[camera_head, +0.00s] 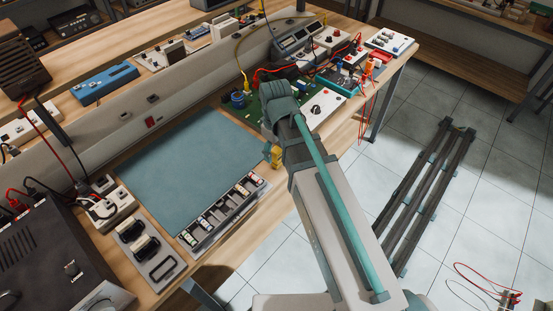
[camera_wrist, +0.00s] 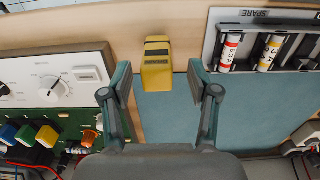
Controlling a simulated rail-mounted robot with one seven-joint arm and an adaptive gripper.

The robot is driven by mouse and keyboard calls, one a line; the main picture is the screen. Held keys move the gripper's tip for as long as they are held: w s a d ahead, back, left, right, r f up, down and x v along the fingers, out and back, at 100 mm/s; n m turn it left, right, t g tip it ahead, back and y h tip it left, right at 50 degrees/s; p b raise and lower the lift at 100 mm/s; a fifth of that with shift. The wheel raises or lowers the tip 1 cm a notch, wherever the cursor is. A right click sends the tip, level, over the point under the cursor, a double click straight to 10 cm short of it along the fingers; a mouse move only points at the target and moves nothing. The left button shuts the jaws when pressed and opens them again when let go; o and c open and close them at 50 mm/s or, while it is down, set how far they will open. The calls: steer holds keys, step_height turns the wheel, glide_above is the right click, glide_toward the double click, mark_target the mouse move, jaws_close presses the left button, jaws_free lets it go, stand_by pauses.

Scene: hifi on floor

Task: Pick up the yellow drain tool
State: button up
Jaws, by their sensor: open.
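The yellow drain tool (camera_wrist: 157,68) is a small yellow block with a dark patch near one end. In the head view the tool (camera_head: 277,157) shows partly, just past my arm. My gripper (camera_wrist: 160,78) is open, with its fingertips to the left and right of the tool in the wrist view. I see no finger touching it. The height of the fingertips above the wood is hard to tell.
A grey tray of labelled tubes (camera_wrist: 212,47) stands close right of the tool in the wrist view. A white panel with a dial (camera_wrist: 50,68) and a green circuit board (camera_wrist: 40,118) stand close left. Red leads (camera_head: 367,100) hang off the far table end.

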mark_target(277, 159)
steer(key=shift+d+f+p, duration=0.15)
steer(key=shift+f+p, duration=0.5)
steer(key=shift+f, duration=1.7)
jaws_close()
